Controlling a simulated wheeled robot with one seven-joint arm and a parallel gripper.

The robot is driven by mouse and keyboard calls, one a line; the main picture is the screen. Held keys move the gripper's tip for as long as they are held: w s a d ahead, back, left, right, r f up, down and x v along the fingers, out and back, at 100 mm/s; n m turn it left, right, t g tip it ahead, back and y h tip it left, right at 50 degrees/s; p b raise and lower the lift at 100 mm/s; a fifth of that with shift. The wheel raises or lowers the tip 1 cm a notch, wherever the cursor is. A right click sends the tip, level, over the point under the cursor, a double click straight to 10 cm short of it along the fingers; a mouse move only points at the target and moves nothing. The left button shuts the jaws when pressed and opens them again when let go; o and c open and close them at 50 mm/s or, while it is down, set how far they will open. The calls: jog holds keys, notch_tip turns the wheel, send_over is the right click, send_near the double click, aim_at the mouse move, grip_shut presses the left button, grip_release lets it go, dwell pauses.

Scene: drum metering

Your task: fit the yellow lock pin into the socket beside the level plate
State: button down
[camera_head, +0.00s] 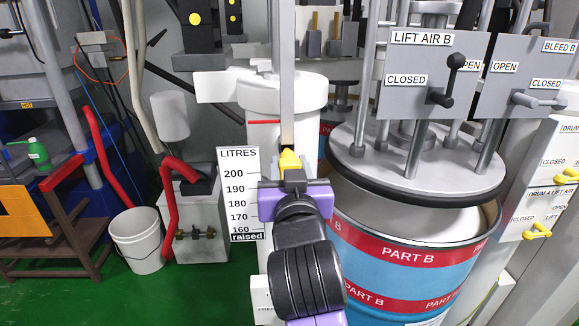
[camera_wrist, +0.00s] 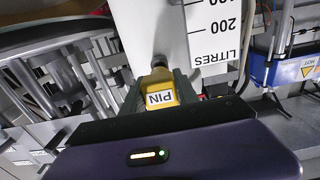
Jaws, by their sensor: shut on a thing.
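The yellow lock pin (camera_head: 289,159) is between the fingers of my gripper (camera_head: 292,175), just right of the level plate's upper part. In the wrist view the pin (camera_wrist: 160,92) shows a white PIN label, and my gripper (camera_wrist: 160,100) is shut on it. The white level plate (camera_head: 241,190) reads LITRES, with marks 160 to 200 and "raised" at the bottom. It also shows in the wrist view (camera_wrist: 215,35), upside down. A small dark part shows at the pin's far end; I cannot tell whether it is the socket or whether the pin touches it.
A blue drum (camera_head: 405,265) with red PART B bands stands close right under a round grey plate (camera_head: 415,160). LIFT AIR B panel (camera_head: 432,70) is above it. A pale upright post (camera_head: 287,80) rises behind the pin. A white bucket (camera_head: 137,238) stands on the green floor at left.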

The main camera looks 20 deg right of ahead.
aim_at(288, 157)
jog(key=shift+x, duration=1.9)
jog(key=c, duration=0.8)
grip_release()
jog(key=shift+c, duration=0.2)
jog(key=b+v, duration=0.2)
jog(key=v, duration=0.5)
jog(key=shift+s, duration=0.4)
jog(key=shift+a, duration=0.1)
